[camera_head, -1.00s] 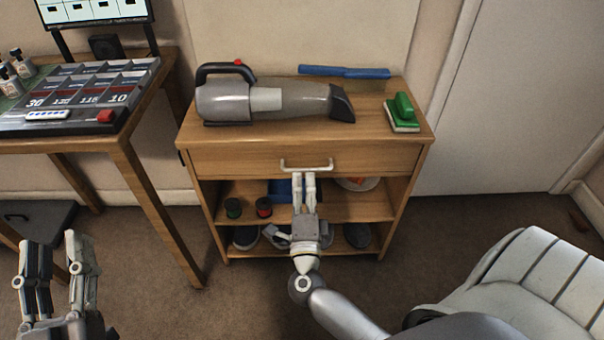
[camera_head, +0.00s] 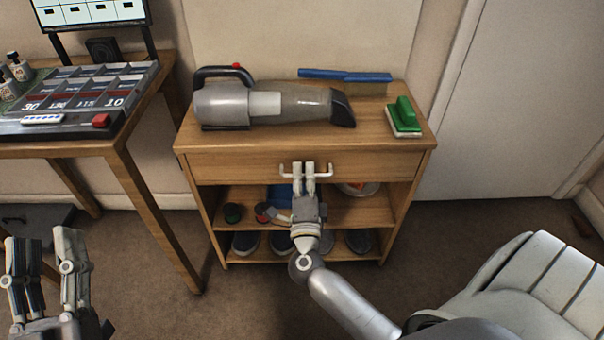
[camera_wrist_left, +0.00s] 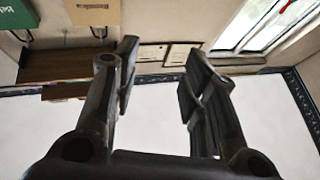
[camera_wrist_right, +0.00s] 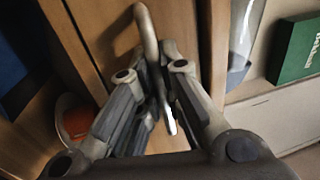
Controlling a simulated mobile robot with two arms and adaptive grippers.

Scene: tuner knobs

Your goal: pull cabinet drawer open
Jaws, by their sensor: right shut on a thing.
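The wooden cabinet (camera_head: 372,122) stands against the wall in the head view. Its single drawer (camera_head: 235,168) spans the width just below the top and looks flush with the frame. A pale bar handle (camera_head: 326,174) is at the drawer's middle; it also shows in the right wrist view (camera_wrist_right: 147,28). My right gripper (camera_head: 304,170) is shut on the handle, with its fingers hiding the bar's middle; in the right wrist view (camera_wrist_right: 155,75) the bar runs between the fingers. My left gripper (camera_head: 45,245) is open and empty at the lower left, far from the cabinet.
Shoes and small cans sit on open shelves (camera_head: 355,207) below. A desk (camera_head: 130,150) stands at left. The floor in front is mostly clear.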

